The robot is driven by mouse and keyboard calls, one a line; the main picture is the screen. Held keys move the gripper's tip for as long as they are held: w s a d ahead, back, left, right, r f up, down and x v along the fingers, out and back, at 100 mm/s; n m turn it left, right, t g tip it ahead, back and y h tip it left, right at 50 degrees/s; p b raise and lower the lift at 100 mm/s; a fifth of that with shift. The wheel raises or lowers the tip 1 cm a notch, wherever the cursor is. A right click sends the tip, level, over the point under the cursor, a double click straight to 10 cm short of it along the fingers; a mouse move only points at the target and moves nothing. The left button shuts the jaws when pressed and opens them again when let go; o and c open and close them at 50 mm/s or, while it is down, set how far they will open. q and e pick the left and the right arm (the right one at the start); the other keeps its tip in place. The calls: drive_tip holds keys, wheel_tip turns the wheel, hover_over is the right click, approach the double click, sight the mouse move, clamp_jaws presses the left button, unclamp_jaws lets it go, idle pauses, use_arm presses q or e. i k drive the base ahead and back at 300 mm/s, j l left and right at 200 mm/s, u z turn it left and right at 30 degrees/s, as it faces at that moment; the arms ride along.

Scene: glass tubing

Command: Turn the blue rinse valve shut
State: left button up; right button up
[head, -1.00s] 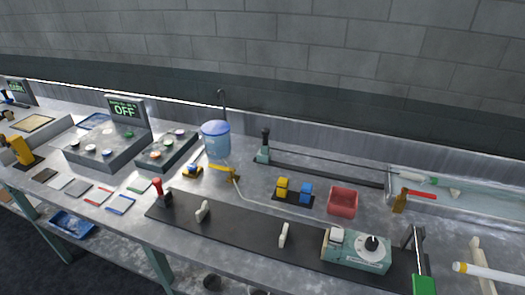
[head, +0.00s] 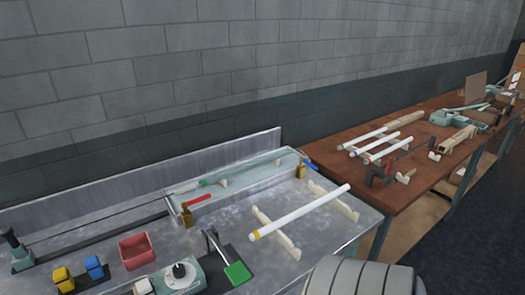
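The blue rinse valve (head: 310,164) is at the right end of the long clear trough (head: 245,176), at the back right of the metal bench. Its short blue lever sits on a brass body (head: 301,171) and points out past the trough's end, slanting toward the lower right. A second valve with a red lever (head: 197,201) on a brass body is at the trough's left end. Neither of my grippers is in the head view.
A white tube (head: 300,212) rests on two pale supports in front of the trough. A green pedal-like plate (head: 238,273), a red bin (head: 136,250) and a dial box (head: 183,274) are at left. A wooden table (head: 400,210) with several white tubes adjoins at right.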

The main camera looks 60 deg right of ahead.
sight(303, 160)
drive_tip(key=z, duration=1.4)
drive_tip(key=k+l, duration=0.1)
drive_tip(key=l, duration=0.25)
